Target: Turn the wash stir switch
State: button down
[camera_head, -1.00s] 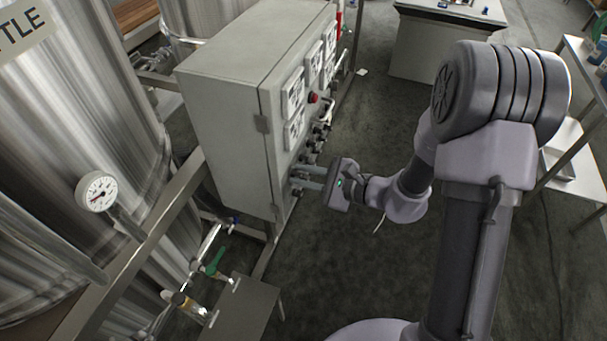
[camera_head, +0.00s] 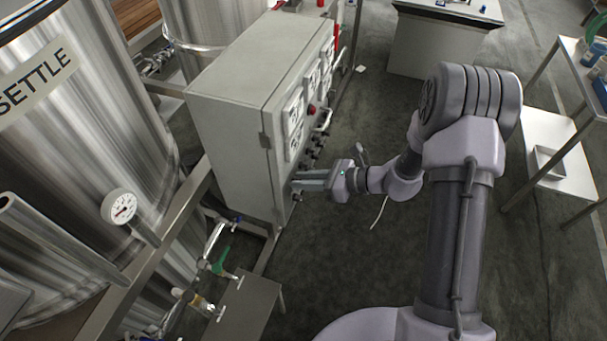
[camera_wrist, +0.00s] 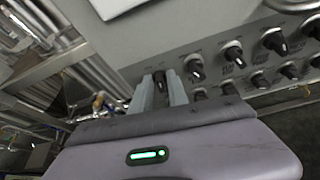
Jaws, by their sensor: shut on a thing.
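The grey control cabinet (camera_head: 235,125) has a front panel with two rows of dark rotary switches, seen close in the wrist view (camera_wrist: 233,55). My gripper (camera_head: 296,182) reaches the panel's near lower end from the right. In the wrist view my gripper (camera_wrist: 160,82) has its two fingers on either side of a dark switch knob (camera_wrist: 159,76), at the left end of the upper row. It is shut on this knob, which the fingers partly hide. The labels are too small to read, so I cannot tell whether it is the wash stir switch.
Another knob (camera_wrist: 193,68) stands close right of the fingers. A red button (camera_head: 311,109) and a bar handle (camera_head: 326,120) sit further along the panel. A steel tank (camera_head: 85,100) with a gauge (camera_head: 121,207) is at left. Open floor (camera_head: 370,270) lies at right.

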jog(key=shift+w+m+g+y+p, duration=0.2)
jog(key=shift+m+g+y+p, duration=0.4)
jog(key=shift+m+g, duration=0.65)
jog(key=shift+m+t, duration=0.25)
jog(key=shift+m, duration=0.1)
jog(key=c, duration=1.5)
grip_release()
jog(key=p+v, duration=0.2)
jog(key=v, duration=1.5)
jog(key=shift+d+r, duration=0.15)
jog(key=shift+d, duration=0.1)
